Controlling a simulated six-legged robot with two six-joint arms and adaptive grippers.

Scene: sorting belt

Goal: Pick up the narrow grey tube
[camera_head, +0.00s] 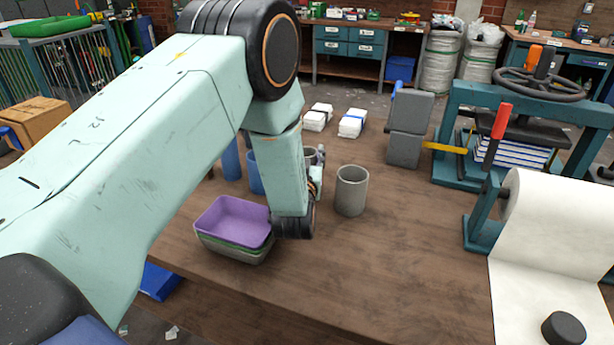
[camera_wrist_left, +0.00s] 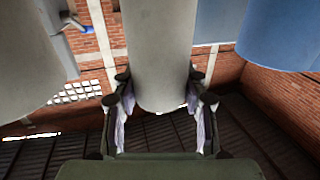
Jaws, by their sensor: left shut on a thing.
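The narrow grey tube (camera_wrist_left: 158,55) is between the two fingers of my left gripper (camera_wrist_left: 160,100) in the wrist view, and the fingers are shut on it. One rounded end of the tube shows between the fingers. In the head view a small part of this tube (camera_head: 310,154) shows past my left forearm, which hides most of it and much of the left gripper (camera_head: 316,186). I cannot tell whether the tube touches the table. My right gripper is in neither view.
A wider grey tube (camera_head: 351,192) stands just right of my gripper. Blue tubes (camera_head: 231,160) (camera_head: 254,172) stand left of it. Stacked trays, purple on top (camera_head: 234,222), sit in front. A grey block stand (camera_head: 405,150) and a paper roll (camera_head: 545,215) are right. The table's front middle is clear.

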